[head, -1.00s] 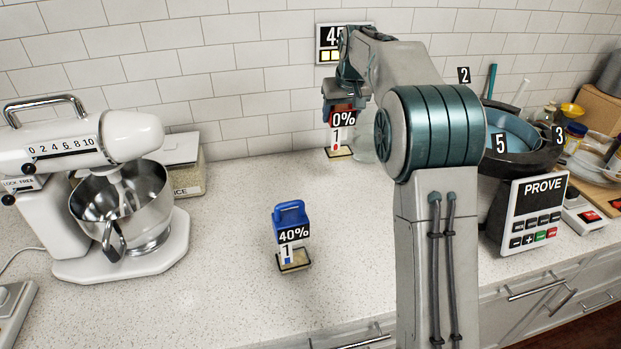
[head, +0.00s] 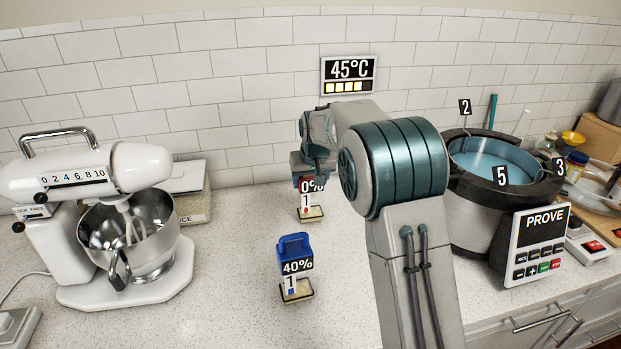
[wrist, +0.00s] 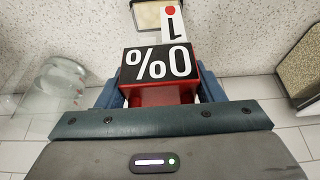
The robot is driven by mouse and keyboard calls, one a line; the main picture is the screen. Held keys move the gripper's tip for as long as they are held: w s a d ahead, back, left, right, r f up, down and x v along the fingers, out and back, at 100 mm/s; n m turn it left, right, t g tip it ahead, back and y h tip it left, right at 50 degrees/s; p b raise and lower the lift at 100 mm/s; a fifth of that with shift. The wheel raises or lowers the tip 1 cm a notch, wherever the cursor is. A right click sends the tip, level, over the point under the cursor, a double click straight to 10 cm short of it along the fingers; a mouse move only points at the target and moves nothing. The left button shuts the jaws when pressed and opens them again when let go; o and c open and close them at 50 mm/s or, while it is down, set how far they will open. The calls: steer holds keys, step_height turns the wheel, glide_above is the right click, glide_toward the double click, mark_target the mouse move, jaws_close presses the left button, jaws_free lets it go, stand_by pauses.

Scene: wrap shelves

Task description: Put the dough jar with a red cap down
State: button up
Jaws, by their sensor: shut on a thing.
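The dough jar with a red cap (head: 307,200) carries a black 0% label and a white tag with a 1. In the wrist view its red cap (wrist: 160,94) sits between the blue fingers of my gripper (wrist: 160,86), which is shut on it. In the head view my gripper (head: 310,166) is above the jar and hides most of the cap. The jar looks upright. I cannot tell whether its base touches the counter.
A blue-capped jar marked 40% (head: 294,265) stands on the counter in front. A stand mixer (head: 125,235) is at left and a dark pot (head: 470,235) at right. A clear glass (wrist: 58,85) shows in the wrist view. The counter (head: 235,225) between mixer and jars is bare.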

steer(key=shift+f, duration=0.1)
steer(key=o, duration=1.6)
steer(key=a+b+v, duration=0.1)
steer(key=v, duration=1.1)
steer(key=s+d+m, duration=0.1)
steer(key=s+d, duration=0.3)
steer(key=s, duration=0.3)
steer(key=s+d, duration=0.5)
steer(key=s, duration=0.3)
steer(key=shift+m+g+h, duration=0.5)
steer(key=shift+m+g, duration=0.1)
steer(key=shift+g, duration=0.1)
steer(key=s+d+f, duration=0.1)
steer(key=s+f, duration=0.1)
steer(key=s, duration=0.4)
steer(key=s+d+f, duration=0.2)
steer(key=s+f, duration=0.1)
steer(key=s, duration=0.4)
steer(key=s+d+f, duration=0.1)
steer(key=s+f, duration=0.2)
steer(key=s, duration=0.4)
steer(key=shift+s+d+f, duration=0.15)
steer(key=shift+d+f, duration=0.05)
steer(key=shift+d, duration=0.2)
